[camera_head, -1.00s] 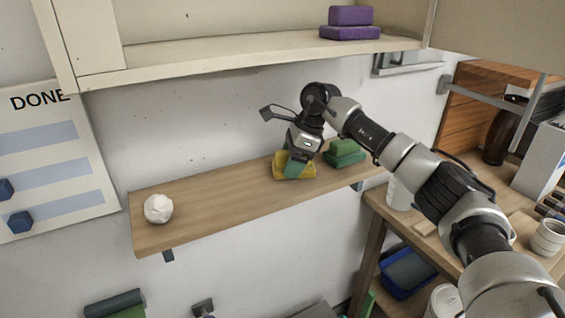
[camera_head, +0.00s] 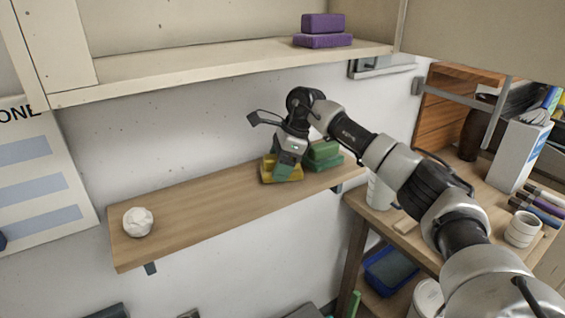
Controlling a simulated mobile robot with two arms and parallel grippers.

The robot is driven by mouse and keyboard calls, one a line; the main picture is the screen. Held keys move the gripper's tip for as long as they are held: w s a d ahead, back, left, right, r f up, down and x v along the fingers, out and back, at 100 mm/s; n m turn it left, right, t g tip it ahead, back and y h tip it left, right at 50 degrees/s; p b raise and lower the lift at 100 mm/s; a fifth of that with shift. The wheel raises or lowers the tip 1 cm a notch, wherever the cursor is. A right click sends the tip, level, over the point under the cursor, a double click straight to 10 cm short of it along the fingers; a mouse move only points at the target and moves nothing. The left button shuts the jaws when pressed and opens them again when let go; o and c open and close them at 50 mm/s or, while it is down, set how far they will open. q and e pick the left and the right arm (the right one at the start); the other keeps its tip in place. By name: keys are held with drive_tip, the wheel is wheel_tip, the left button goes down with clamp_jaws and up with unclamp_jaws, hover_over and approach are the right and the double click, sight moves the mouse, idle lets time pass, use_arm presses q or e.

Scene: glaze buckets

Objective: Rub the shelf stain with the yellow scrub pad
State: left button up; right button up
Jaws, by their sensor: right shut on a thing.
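The yellow scrub pad (camera_head: 268,172) is at the right part of the wooden wall shelf (camera_head: 190,209), beside green pads (camera_head: 323,156). My right gripper (camera_head: 284,170) points down at it and is shut on it, its greenish fingertips covering part of the yellow. I cannot tell whether the pad rests on the shelf or is slightly raised. I cannot make out a stain on the wooden shelf or the cream upper shelf (camera_head: 200,80). My left gripper is not in view.
A crumpled white ball (camera_head: 138,222) sits at the wooden shelf's left end. Purple pads (camera_head: 323,39) are stacked on the upper shelf, above my right arm. A workbench with white containers (camera_head: 523,229) stands at the right. The middle of the wooden shelf is clear.

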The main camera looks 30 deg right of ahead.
sight(210, 198)
drive_tip(key=shift+a, duration=1.2)
drive_tip(key=shift+s+a+f, duration=0.1)
drive_tip(key=shift+s+a, duration=0.05)
drive_tip(key=shift+a, duration=5.1)
drive_tip(key=shift+s+a, duration=0.1)
drive_tip(key=shift+a, duration=1.65)
drive_tip(key=shift+d+r+p, duration=0.1)
drive_tip(key=shift+r+p, duration=1.25)
drive_tip(key=shift+r, duration=1.7)
drive_tip(key=shift+r, duration=0.15)
